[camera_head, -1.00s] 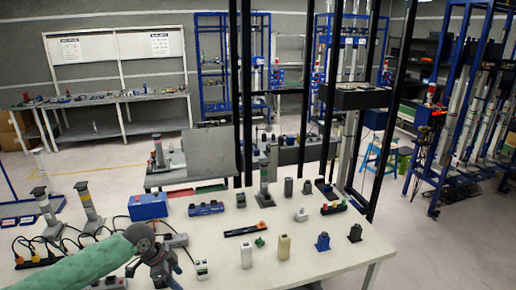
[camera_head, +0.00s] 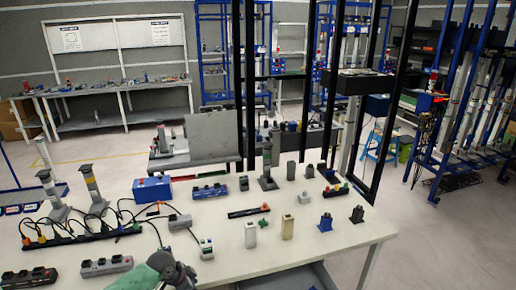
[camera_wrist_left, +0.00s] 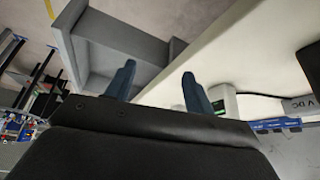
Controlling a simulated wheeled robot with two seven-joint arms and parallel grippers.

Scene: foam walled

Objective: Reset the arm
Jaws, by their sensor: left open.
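My left arm, in a green sleeve (camera_head: 137,280), shows at the bottom edge of the head view, in front of the white workbench (camera_head: 330,258). Its grey wrist (camera_head: 168,265) shows there, and the fingers are mostly cut off by the picture edge. In the left wrist view my left gripper (camera_wrist_left: 160,88) has its two blue-grey fingers apart, with nothing between them. Beyond the fingertips are the bench's pale edge and a grey shelf or cabinet (camera_wrist_left: 110,40) under it. My right gripper is not in view.
The bench holds a black power strip (camera_head: 85,237) with plugs and cables, a blue box (camera_head: 152,188), grey sockets (camera_head: 107,266), upright blocks (camera_head: 287,228) and a signal tower (camera_head: 267,170). Black posts (camera_head: 243,90) rise behind the bench. The bench's front right is bare.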

